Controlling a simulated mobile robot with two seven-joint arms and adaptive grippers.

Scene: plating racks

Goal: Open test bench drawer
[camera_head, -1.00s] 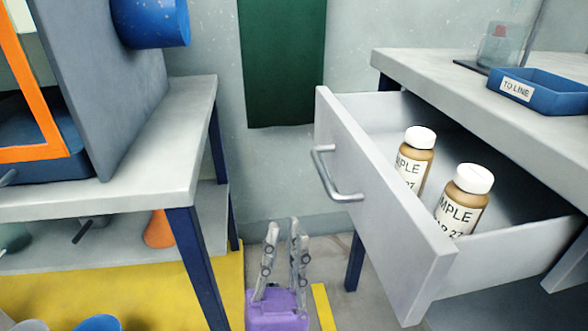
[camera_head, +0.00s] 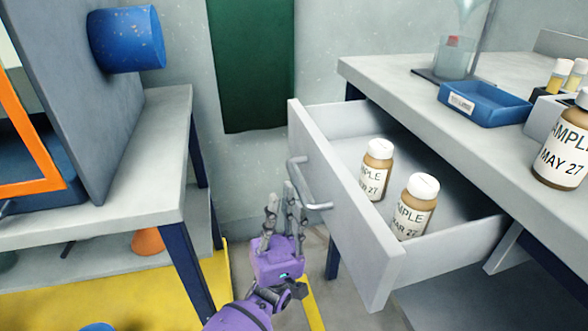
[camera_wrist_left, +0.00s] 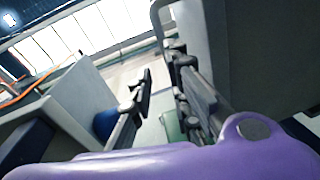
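The test bench drawer (camera_head: 345,190) stands pulled out from the bench at the right, its grey front facing left. Its metal bar handle (camera_head: 312,188) is on that front and also shows at the top of the left wrist view (camera_wrist_left: 157,18). Two brown sample bottles with white caps (camera_head: 376,172) (camera_head: 412,210) stand upright in the drawer. My purple left gripper (camera_head: 280,200) is just left of the handle, fingers pointing up in the picture. Its fingers (camera_wrist_left: 163,82) are apart with nothing visible between them. Contact with the handle cannot be told. My right gripper is not in view.
The bench top (camera_head: 440,105) carries a blue tray (camera_head: 485,103), a beaker (camera_head: 455,58) and a larger sample bottle (camera_head: 562,150). A second table (camera_head: 130,170) stands at the left. A narrow floor gap lies between them.

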